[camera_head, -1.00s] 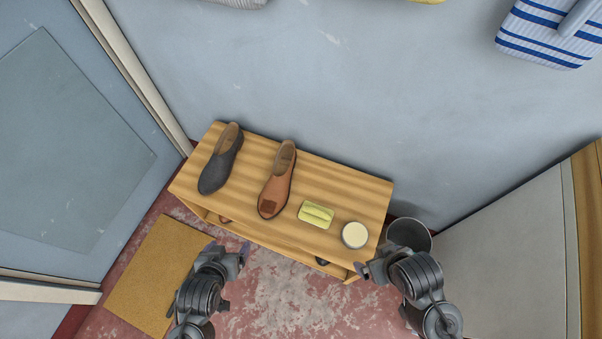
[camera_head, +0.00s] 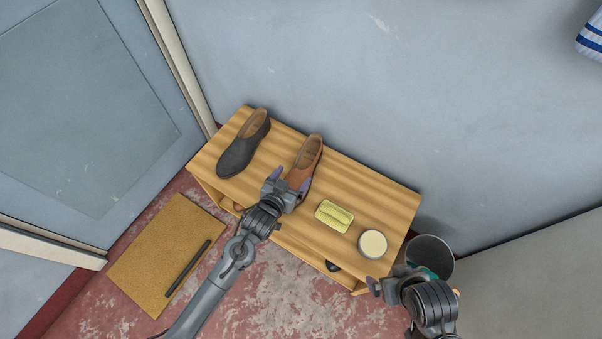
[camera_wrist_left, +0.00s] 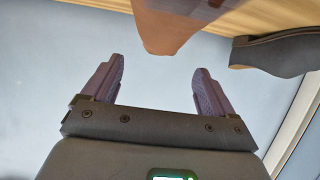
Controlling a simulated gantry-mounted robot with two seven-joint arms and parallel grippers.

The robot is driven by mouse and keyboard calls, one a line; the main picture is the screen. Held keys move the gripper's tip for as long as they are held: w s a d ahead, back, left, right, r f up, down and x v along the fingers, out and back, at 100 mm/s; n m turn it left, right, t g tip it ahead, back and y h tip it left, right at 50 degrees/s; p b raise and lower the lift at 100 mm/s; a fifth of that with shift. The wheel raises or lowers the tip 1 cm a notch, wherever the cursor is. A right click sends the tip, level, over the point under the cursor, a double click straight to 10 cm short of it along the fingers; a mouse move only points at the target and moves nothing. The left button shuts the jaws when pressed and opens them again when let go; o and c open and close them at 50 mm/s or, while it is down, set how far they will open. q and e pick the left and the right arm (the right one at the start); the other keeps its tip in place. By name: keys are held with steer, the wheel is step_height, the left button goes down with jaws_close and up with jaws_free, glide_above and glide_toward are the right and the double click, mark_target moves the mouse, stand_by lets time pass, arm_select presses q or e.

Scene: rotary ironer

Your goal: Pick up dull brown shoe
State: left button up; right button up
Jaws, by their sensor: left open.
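The brown shoe (camera_head: 309,153) rests on top of the wooden bench (camera_head: 368,193). My left gripper (camera_head: 291,178) is at its front end and covers the toe in the head view. In the left wrist view the toe (camera_wrist_left: 168,28) shows beyond the two open fingers (camera_wrist_left: 158,66), roughly in line with the gap, and nothing is held between them. A dark grey shoe (camera_head: 243,146) stands to the left of the brown one. My right gripper (camera_head: 373,287) is near the bench's front right corner, apart from the shoes; its jaw opening is unclear.
A yellow-green sponge-like block (camera_head: 334,215) and a round tin (camera_head: 373,243) lie right of the brown shoe. A bin (camera_head: 431,252) stands beyond the bench's right end. A tan mat (camera_head: 160,250) with a dark stick (camera_head: 188,268) lies on the floor at left.

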mark_target(299, 168)
arm_select(q)
steer(key=shift+b+x, duration=0.45)
steer(key=shift+x, duration=0.3)
steer(key=b+x, duration=0.2)
steer(key=x, duration=0.2)
steer(key=shift+w+f, duration=0.1)
steer(key=shift+f, duration=0.05)
steer(key=shift+c, duration=0.3)
jaws_close()
